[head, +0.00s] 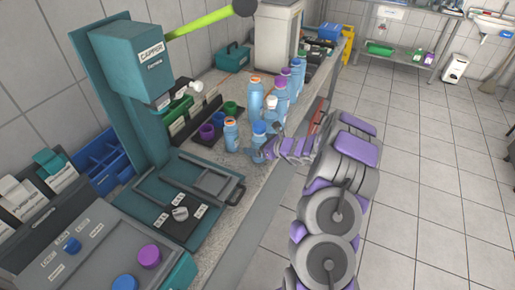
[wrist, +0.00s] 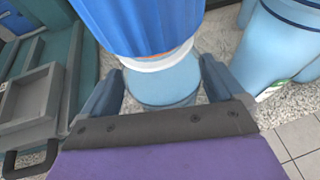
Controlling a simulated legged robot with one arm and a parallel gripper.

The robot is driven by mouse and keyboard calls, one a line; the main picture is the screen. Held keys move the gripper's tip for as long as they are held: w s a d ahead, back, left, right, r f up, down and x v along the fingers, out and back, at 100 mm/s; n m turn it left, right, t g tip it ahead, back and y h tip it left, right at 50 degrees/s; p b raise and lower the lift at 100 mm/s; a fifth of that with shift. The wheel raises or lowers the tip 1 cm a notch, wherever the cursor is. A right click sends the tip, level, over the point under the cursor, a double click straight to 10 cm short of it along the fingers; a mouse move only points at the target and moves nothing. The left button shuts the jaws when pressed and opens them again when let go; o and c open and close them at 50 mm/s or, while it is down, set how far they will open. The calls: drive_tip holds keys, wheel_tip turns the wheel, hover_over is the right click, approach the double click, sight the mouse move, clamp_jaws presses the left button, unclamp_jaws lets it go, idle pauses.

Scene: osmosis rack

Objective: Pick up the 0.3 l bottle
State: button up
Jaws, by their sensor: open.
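Several light blue bottles stand on the speckled counter in the head view. A bottle with a blue cap (head: 259,134) stands nearest my gripper (head: 264,150). In the wrist view a large ribbed blue cap (wrist: 140,22), a pale ring and a light blue bottle body (wrist: 163,86) show between the fingers of my gripper (wrist: 161,72). The fingers are apart, with visible gaps beside the body. A small bottle with an orange cap (head: 231,135) stands to the left. I cannot read any volume marking, so I cannot tell which bottle is the 0.3 l one.
A taller orange-capped bottle (head: 255,98) and a purple-capped bottle (head: 271,109) stand close behind. Another light blue bottle (wrist: 278,45) is close on the right in the wrist view. The teal capper (head: 135,75) and its tray (head: 190,187) are left.

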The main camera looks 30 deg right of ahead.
drive_tip(key=shift+d+f, duration=0.15)
drive_tip(key=shift+d, duration=0.5)
drive_tip(key=c, duration=0.4)
drive_tip(key=shift+c, duration=0.5)
drive_tip(key=shift+a, duration=0.45)
drive_tip(key=c, duration=0.6)
drive_tip(key=shift+c, duration=0.8)
drive_tip(key=shift+d, duration=0.2)
drive_tip(key=shift+c, duration=0.2)
drive_tip(key=shift+d, duration=0.1)
